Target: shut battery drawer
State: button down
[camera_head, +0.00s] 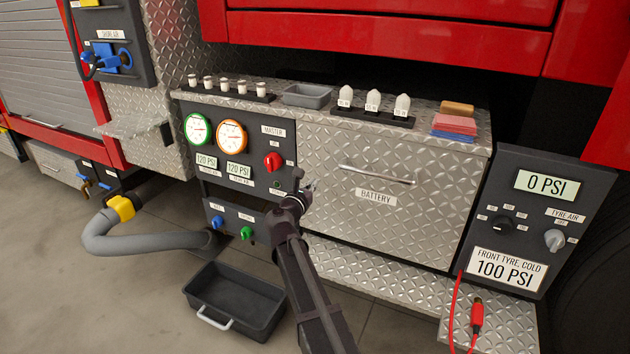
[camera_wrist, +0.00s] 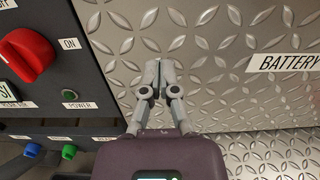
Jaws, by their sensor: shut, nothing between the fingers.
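The battery drawer (camera_head: 425,215) has a silver diamond-plate front with a bar handle (camera_head: 377,175) and a BATTERY label. Its front looks about flush with the black panel to its left; I cannot tell whether a small gap remains. In the wrist view the drawer front (camera_wrist: 225,90) fills the middle and right, with part of the label at the right edge. My gripper (camera_head: 311,186) is shut and empty in front of the drawer's left side, left of the handle. In the wrist view its fingertips (camera_wrist: 160,68) are together against the plate background; contact cannot be told.
A gauge panel with a red MASTER knob (camera_head: 273,162) is close on the left. A grey tray (camera_head: 304,96), white bulbs (camera_head: 373,101) and folded cloths (camera_head: 454,126) sit on the ledge above. A black bin (camera_head: 234,300) is on the floor; a tyre panel (camera_head: 535,215) stands right.

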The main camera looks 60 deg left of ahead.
jog(key=v, duration=1)
jog(key=shift+s, duration=0.3)
